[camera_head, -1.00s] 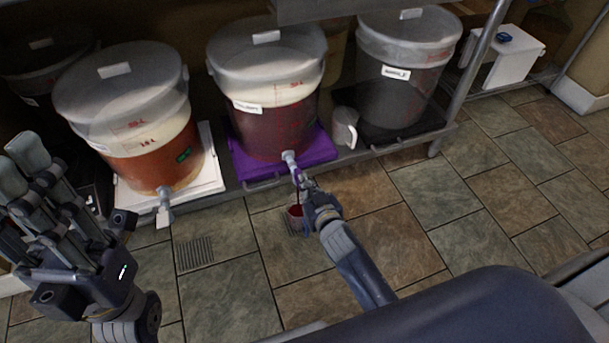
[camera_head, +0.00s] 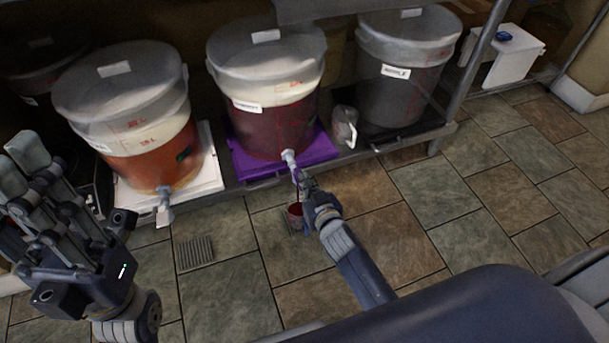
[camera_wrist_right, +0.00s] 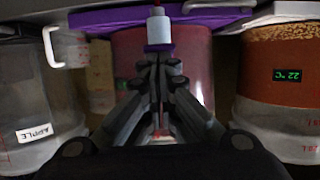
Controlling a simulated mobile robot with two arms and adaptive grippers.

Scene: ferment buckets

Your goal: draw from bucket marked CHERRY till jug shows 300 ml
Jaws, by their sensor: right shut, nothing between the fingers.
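The middle bucket (camera_head: 268,120) holds dark red liquid; its label (camera_head: 247,107) is too blurred to read. Its pale tap (camera_head: 289,158) points toward me and also shows in the right wrist view (camera_wrist_right: 159,28). Below it a small jug (camera_head: 295,214) with red liquid stands on the floor, partly hidden by my right gripper. A thin dark red line runs from the tap to the jug. The jug's scale cannot be read. My right gripper (camera_head: 304,180) is shut and empty, its fingertips close to the tap. My left gripper (camera_head: 22,185) is open and empty at the left.
A bucket of orange-brown liquid (camera_head: 150,165) stands left on a white mat (camera_head: 205,180). The bucket marked APPLE (camera_wrist_right: 27,105) stands right. A purple mat (camera_head: 240,160) lies under the middle bucket. An empty-looking jug (camera_head: 344,126) stands beside it. A drain grate (camera_head: 196,253) is in the tiled floor.

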